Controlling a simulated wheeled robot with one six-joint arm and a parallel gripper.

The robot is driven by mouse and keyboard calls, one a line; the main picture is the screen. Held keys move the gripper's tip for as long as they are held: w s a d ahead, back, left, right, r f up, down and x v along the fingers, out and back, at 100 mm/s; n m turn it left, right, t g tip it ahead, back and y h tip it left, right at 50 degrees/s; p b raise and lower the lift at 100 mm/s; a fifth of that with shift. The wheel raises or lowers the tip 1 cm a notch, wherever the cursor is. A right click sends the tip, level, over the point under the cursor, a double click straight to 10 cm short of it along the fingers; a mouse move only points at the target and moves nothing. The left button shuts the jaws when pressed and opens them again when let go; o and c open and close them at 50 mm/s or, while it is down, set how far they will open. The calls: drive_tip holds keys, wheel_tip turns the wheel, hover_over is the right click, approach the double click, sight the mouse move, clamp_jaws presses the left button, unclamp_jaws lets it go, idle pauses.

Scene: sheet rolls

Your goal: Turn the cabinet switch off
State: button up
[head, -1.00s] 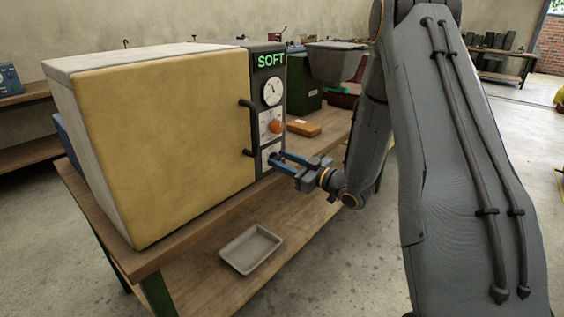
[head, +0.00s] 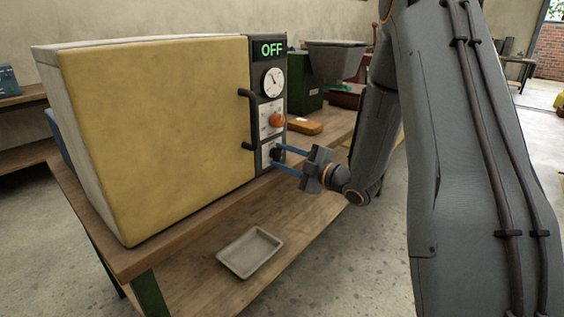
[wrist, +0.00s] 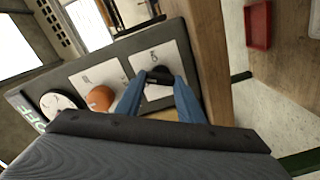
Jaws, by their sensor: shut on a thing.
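The cabinet (head: 160,130) has a yellow door and a dark control panel on its right side. Its display (head: 272,48) reads OFF in green. The black switch knob (head: 275,155) is at the bottom of the panel on a white plate; it also shows in the wrist view (wrist: 160,73). My gripper (head: 279,157) has its two blue fingers on either side of this knob and is shut on it. The fingers partly hide the knob in both views.
Above the switch are an orange knob (head: 276,120) and a round dial (head: 273,82). A dark door handle (head: 243,118) stands out left of the panel. An orange block (head: 305,127) lies on the bench behind. A grey tray (head: 249,252) is on the lower shelf.

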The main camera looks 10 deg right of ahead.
drive_tip(key=n+b, duration=0.3)
drive_tip(key=n, duration=0.2)
drive_tip(key=shift+f+b, duration=0.15)
drive_tip(key=shift+b, duration=0.2)
drive_tip(key=shift+n, duration=0.3)
drive_tip(key=o, duration=1.1)
drive_tip(key=shift+c, duration=0.2)
drive_tip(key=v, duration=0.8)
drive_tip(key=shift+w+a, duration=0.1)
